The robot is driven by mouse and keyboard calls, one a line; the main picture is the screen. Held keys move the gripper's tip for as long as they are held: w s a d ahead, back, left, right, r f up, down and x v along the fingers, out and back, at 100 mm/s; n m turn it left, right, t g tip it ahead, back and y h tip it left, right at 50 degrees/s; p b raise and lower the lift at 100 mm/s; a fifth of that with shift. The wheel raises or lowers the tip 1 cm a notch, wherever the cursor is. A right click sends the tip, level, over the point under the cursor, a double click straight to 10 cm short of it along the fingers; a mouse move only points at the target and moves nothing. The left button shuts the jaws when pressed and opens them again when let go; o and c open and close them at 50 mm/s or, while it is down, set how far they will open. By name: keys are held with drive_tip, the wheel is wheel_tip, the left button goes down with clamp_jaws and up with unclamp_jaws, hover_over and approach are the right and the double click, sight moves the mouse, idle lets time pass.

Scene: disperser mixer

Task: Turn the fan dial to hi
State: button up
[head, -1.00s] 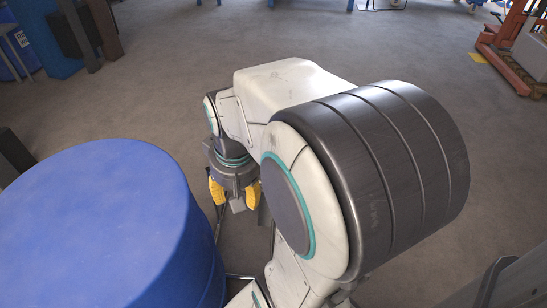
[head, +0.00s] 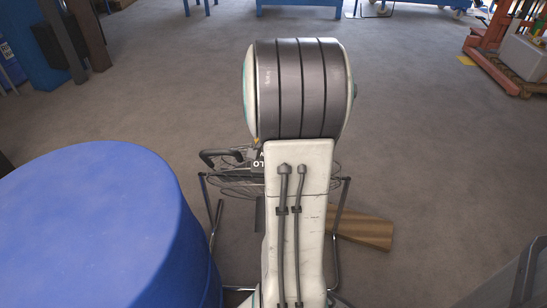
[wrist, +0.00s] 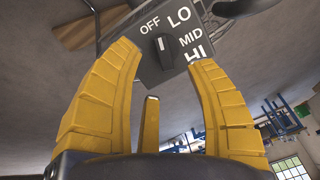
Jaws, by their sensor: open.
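The fan dial (wrist: 162,46) is a dark knob with a white mark, on a grey control box (wrist: 178,67) lettered OFF, LO, MID and HI in the wrist view. The knob stands roughly upright in the picture, its top end towards OFF. My gripper (wrist: 165,54) has its yellow fingers spread apart, with the dial between and just beyond the tips; I see no contact. In the head view the fan (head: 230,182) stands ahead, its wire cage and part of the LO lettering showing. My arm hides the dial and most of my gripper there.
A large blue drum (head: 90,225) stands close at the left. A wooden board (head: 362,228) lies on the floor right of the fan. An orange pallet truck (head: 505,55) is at the far right. Open grey floor lies between.

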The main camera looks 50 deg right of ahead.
drive_tip(key=b+x, duration=0.2)
drive_tip(key=x, duration=0.1)
drive_tip(key=shift+f+b, duration=0.35)
drive_tip(key=shift+f, duration=0.05)
drive_tip(key=shift+x, duration=0.95)
drive_tip(key=shift+o, duration=0.3)
drive_tip(key=shift+w+d, duration=0.1)
clamp_jaws()
